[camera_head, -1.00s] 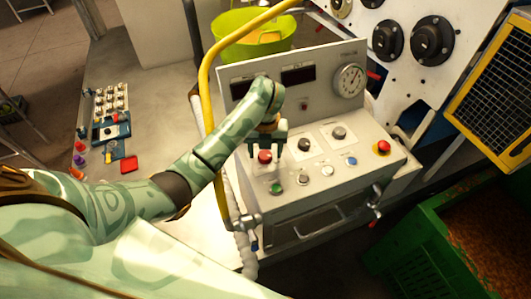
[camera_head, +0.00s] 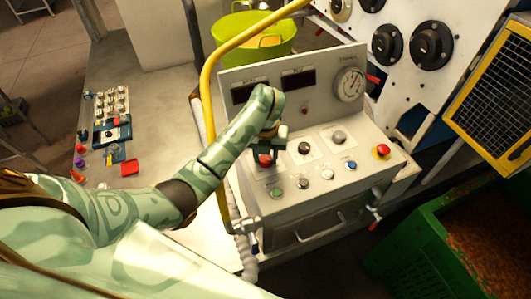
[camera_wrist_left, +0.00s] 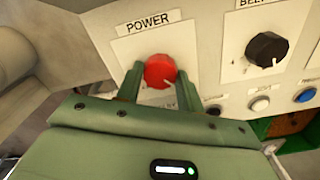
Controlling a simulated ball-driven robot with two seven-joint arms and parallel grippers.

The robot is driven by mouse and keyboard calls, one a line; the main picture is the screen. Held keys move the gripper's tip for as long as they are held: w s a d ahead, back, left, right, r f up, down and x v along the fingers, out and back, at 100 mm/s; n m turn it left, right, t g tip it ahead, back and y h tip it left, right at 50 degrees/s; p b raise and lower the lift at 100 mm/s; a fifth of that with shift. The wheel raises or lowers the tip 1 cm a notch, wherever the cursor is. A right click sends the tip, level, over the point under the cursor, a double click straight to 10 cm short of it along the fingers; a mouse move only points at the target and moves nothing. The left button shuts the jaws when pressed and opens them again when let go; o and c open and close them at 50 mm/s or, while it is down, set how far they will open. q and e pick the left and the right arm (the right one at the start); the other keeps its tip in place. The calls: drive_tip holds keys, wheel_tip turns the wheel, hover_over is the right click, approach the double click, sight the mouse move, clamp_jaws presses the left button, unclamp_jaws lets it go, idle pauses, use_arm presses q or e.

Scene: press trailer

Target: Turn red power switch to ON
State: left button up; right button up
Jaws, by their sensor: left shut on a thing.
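The red power switch (camera_wrist_left: 160,71) is a round red knob under the label POWER (camera_wrist_left: 148,22) on the sloped control panel (camera_head: 365,174). In the left wrist view a pale mark on the knob points to the lower right. In the head view the red knob (camera_head: 265,159) shows just below my left gripper (camera_head: 266,156). My left gripper's fingers (camera_wrist_left: 156,84) stand on both sides of the knob, shut on it. The lettering below the knob is partly hidden by the gripper. My right gripper is not in view.
Black knobs (camera_head: 304,148) and (camera_head: 339,137) sit right of the switch. A green button (camera_head: 276,191), a blue button (camera_head: 351,164) and a red emergency button (camera_head: 382,151) are nearby. A yellow pipe (camera_head: 205,80) rises beside my arm. A green crate (camera_head: 415,252) stands lower right.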

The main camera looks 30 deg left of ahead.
use_arm(q)
drive_tip(key=m+p, duration=0.2)
drive_tip(key=m, duration=0.1)
drive_tip(key=shift+r, duration=0.2)
drive_tip(key=m+p, duration=0.2)
drive_tip(key=m, duration=0.2)
drive_tip(key=shift+m+p, duration=0.3)
drive_tip(key=shift+p, duration=0.1)
drive_tip(key=m+p, duration=0.2)
drive_tip(key=m, duration=0.2)
drive_tip(key=shift+m, duration=0.3)
drive_tip(key=m+p, duration=0.1)
drive_tip(key=m, duration=0.3)
drive_tip(key=shift+f+m+p, duration=0.1)
drive_tip(key=shift+m+p, duration=0.2)
drive_tip(key=shift+p, duration=0.1)
drive_tip(key=shift+w, duration=0.1)
drive_tip(key=o, duration=1)
